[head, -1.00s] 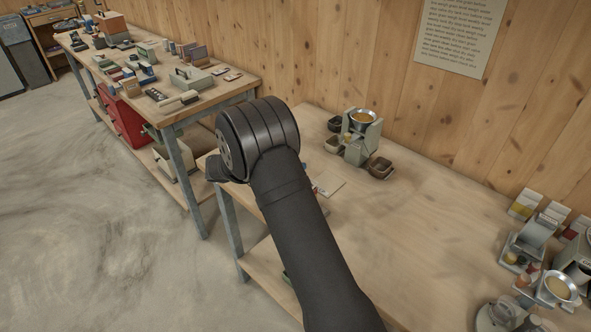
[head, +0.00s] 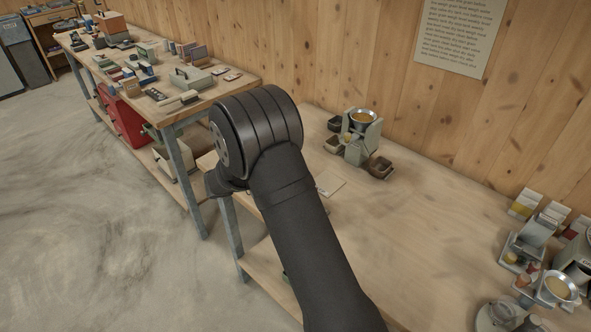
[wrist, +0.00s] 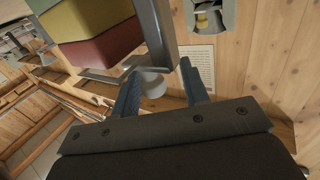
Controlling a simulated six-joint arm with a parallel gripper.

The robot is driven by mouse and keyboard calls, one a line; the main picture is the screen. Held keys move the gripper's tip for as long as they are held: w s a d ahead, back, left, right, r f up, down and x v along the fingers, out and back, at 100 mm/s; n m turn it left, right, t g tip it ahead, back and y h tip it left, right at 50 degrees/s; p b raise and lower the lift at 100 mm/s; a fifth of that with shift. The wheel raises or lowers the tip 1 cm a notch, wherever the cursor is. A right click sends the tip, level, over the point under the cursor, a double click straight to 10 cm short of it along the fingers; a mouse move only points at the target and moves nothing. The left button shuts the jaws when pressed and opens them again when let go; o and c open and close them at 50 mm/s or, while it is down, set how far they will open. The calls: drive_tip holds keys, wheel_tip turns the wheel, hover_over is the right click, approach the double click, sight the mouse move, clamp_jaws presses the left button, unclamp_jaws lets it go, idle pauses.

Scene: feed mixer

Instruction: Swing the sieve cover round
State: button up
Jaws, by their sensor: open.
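My gripper (wrist: 159,68) shows in the wrist view with two blue fingers apart. A pale grey round knob (wrist: 152,84) shows between the fingers, nearer the left one; I cannot tell whether they touch. Above it are a grey metal bar (wrist: 158,30) and a block with yellow, green and red layers (wrist: 98,28). I cannot tell for sure which part is the sieve cover. In the head view my arm's large dark joint hides the gripper and whatever is at it.
A grey machine (head: 362,145) with a grain-filled bowl on top stands on the bench (head: 440,230), small bins around it. More machines and containers (head: 545,240) stand at the right. A cluttered table (head: 222,97) is at the left. The middle of the bench is clear.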

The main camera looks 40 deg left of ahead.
drive_tip(key=v, duration=1.7)
drive_tip(key=shift+s+d+n+y, duration=0.3)
drive_tip(key=shift+s+y, duration=0.05)
drive_tip(key=shift+y, duration=0.05)
drive_tip(key=shift+h, duration=0.3)
drive_tip(key=x, duration=1.7)
drive_tip(key=shift+w+a, duration=0.3)
drive_tip(key=shift+w, duration=0.05)
drive_tip(key=shift+s+m+g+h, duration=0.1)
drive_tip(key=shift+m+g+h, duration=0.4)
drive_tip(key=shift+m+h, duration=0.45)
drive_tip(key=shift+d, duration=0.1)
drive_tip(key=shift+n+y, duration=0.25)
drive_tip(key=shift+y, duration=0.1)
